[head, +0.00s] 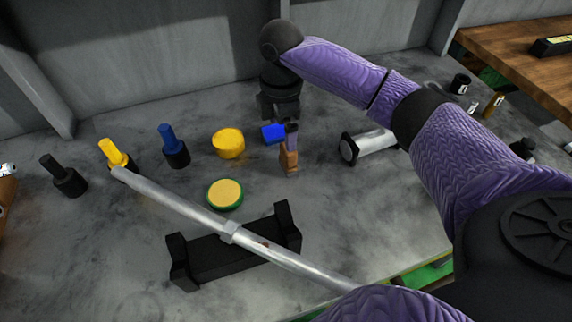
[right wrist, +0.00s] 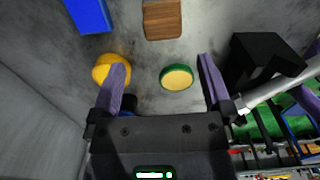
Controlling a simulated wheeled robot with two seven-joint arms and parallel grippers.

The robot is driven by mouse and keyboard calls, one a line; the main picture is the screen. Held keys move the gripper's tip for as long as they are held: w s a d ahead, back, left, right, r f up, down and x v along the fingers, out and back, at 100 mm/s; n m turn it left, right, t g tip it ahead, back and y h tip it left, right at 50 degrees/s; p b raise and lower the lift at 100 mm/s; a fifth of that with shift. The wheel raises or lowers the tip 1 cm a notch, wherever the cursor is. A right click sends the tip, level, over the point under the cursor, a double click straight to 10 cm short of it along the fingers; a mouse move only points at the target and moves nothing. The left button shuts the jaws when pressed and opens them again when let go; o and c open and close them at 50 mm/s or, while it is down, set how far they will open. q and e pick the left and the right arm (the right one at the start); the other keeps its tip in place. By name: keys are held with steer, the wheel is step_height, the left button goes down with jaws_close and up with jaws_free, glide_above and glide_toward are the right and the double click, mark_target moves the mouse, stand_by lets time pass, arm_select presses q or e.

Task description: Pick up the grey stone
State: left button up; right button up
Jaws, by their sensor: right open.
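No object that I can clearly pick out as a grey stone shows in either view. A silver-grey cylinder with a black end (head: 370,146) lies right of centre in the head view, partly behind my right arm. My right gripper (head: 289,127) hangs over the back middle of the table, close to a brown block (head: 289,160) and a blue block (head: 272,134). In the right wrist view its two purple fingers (right wrist: 161,64) are wide apart with nothing gripped. A green-rimmed yellow disc (right wrist: 177,77) shows between them, lower on the table. My left gripper is not in view.
A long metal rod (head: 185,206) crosses above a black stand (head: 208,260). Yellow (head: 115,154), blue (head: 173,147) and black (head: 64,177) handled pieces stand left, near a yellow cylinder (head: 229,144). Grey walls rise behind; a wooden table (head: 510,55) stands right.

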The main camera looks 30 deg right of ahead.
mark_target(288, 157)
steer(key=f+b, duration=0.1)
steer(key=f, duration=0.2)
steer(key=f+b, duration=0.2)
steer(key=f, duration=0.1)
steer(key=d+f+b, duration=0.1)
steer(key=f, duration=0.2)
steer(key=shift+s+f, duration=0.1)
steer(key=shift+s, duration=0.25)
steer(key=shift+f, duration=0.25)
steer(key=shift+r, duration=0.2)
steer(key=shift+c, duration=0.3)
steer(key=c, duration=1.2)
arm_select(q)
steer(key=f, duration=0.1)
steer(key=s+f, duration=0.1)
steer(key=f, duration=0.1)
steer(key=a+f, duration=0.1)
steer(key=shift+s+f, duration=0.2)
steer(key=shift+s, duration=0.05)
arm_select(e)
steer(key=shift+c, duration=0.2)
